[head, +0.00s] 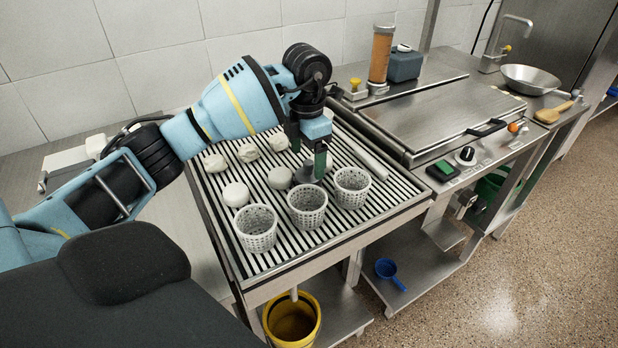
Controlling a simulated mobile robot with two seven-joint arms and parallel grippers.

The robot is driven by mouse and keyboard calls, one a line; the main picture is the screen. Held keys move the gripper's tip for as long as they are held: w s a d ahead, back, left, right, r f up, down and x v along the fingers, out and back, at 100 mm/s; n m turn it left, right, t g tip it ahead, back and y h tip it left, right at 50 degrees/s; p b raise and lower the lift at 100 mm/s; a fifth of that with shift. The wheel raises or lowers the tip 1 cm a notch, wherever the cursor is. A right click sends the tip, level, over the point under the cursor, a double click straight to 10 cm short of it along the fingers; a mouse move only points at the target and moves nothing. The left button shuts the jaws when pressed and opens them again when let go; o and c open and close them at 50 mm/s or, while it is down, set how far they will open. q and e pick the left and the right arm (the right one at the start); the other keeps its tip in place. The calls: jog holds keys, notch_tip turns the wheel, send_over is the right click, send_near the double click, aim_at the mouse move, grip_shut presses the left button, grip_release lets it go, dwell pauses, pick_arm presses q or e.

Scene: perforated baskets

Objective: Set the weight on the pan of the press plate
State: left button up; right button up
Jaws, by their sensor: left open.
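My left gripper (307,163) reaches over the slatted drain table, pointing down just behind the middle perforated basket (307,219). Its jaws are open, with one dark green finger in front. A grey rounded piece (303,175) shows low between and behind the fingers; I cannot tell whether it is the weight or part of the press plate, nor whether the fingers touch it. The gripper hides much of it. Perforated baskets also stand at the left (257,238) and right (352,193). I cannot make out the pan clearly. My right gripper is out of view.
Several white rounds (236,195) rest on the slatted drain table (225,236) left of the gripper. A steel unit with a flat lid (440,105) stands to the right. A yellow bucket (291,325) is below the front edge. A tiled wall closes the back.

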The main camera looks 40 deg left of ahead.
aim_at(309, 173)
pick_arm(q)
jog(key=shift+w+f, duration=0.2)
jog(key=shift+f, duration=2.9)
jog(key=c, duration=1.7)
jog(key=shift+w+r, duration=0.1)
grip_shut()
jog(key=shift+r, duration=5)
